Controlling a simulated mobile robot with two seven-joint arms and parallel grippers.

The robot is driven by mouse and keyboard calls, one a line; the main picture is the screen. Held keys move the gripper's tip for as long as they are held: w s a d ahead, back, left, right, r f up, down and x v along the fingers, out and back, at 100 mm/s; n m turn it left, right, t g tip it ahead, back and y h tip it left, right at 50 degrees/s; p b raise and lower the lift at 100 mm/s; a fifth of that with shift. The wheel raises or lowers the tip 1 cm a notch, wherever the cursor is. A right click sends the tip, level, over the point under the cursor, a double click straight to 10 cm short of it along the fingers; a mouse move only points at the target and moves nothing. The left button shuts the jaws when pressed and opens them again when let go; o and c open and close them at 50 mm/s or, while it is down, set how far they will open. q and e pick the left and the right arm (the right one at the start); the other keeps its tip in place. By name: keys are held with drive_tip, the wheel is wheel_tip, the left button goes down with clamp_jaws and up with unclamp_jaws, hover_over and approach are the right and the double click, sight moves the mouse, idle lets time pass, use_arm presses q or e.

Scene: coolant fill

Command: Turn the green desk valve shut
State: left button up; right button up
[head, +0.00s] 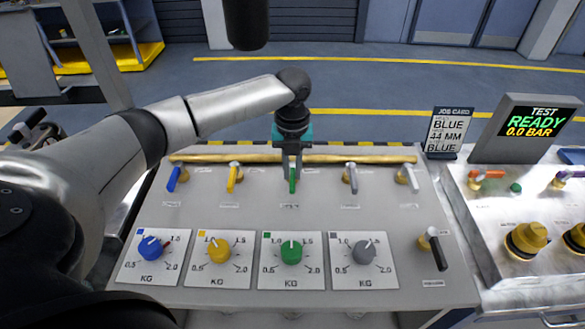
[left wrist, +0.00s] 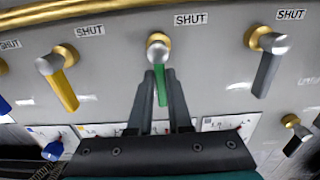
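The green desk valve (head: 292,186) is the middle one in a row of levers on the grey desk. In the left wrist view its green lever (left wrist: 161,88) hangs from a brass and silver hub and points down the picture. A SHUT label (left wrist: 190,19) is up and to the right of the hub. My left gripper (head: 292,172) comes down over this valve from above. My right gripper is not in view.
Blue (head: 173,178), yellow (head: 234,177) and grey (head: 351,177) levers stand in the same row. A brass pipe (head: 220,158) runs behind. Several coloured KG dials, such as the green dial (head: 291,251), are in front. A black-handled lever (head: 436,250) is at front right. The screen (head: 535,122) reads READY.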

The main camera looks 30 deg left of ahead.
use_arm(q)
clamp_jaws()
idle(0.9)
